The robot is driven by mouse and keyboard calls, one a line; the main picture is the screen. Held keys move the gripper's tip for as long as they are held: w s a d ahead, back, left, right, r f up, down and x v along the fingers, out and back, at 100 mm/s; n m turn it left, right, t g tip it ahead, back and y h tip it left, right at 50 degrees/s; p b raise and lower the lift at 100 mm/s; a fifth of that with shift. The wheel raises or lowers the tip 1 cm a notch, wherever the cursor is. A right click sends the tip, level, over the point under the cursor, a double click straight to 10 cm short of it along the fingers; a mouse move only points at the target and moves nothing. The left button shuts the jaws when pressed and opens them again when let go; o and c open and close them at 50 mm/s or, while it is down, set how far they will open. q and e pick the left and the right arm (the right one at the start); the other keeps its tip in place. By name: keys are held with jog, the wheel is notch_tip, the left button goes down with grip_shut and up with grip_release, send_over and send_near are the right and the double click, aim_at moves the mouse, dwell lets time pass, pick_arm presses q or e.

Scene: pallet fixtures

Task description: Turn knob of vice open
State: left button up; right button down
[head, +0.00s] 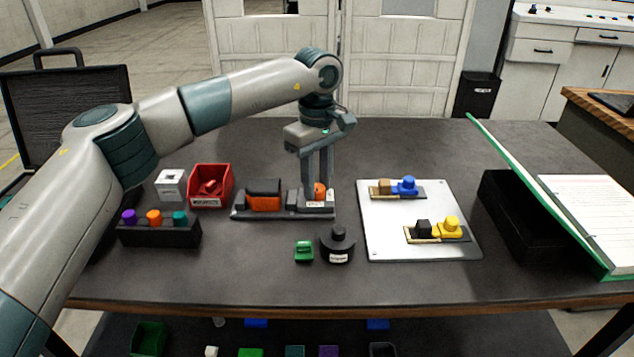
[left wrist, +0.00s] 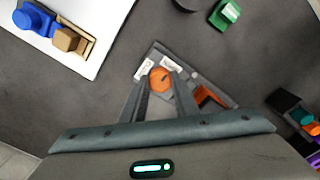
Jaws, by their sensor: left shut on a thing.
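The vice (head: 283,212) lies on the dark table, a grey base with an orange and dark jaw block (head: 264,194) at its left. Its orange knob (head: 319,191) is at the right end. My left gripper (head: 319,188) points straight down over the vice and is shut on the orange knob. In the left wrist view the knob (left wrist: 160,78) sits between the two fingertips (left wrist: 160,84). Part of the knob is hidden by the fingers in the head view. My right gripper is not in view.
A white plate (head: 377,240) with two small fixtures, one with a blue knob (head: 405,186) and one yellow (head: 451,224), lies right of the vice. A green block (head: 304,251) and black round thing (head: 338,243) are in front. A red bin (head: 211,186) stands left.

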aim_at(317, 187)
pick_arm(q)
jog(key=shift+r, duration=0.15)
jog(key=o, duration=1.1)
jog(key=shift+c, duration=0.2)
jog(key=shift+r, duration=0.75)
notch_tip(317, 187, up, 16)
jog(key=b, duration=0.1)
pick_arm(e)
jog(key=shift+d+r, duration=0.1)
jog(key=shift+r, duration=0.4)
pick_arm(q)
jog(key=shift+f, duration=0.1)
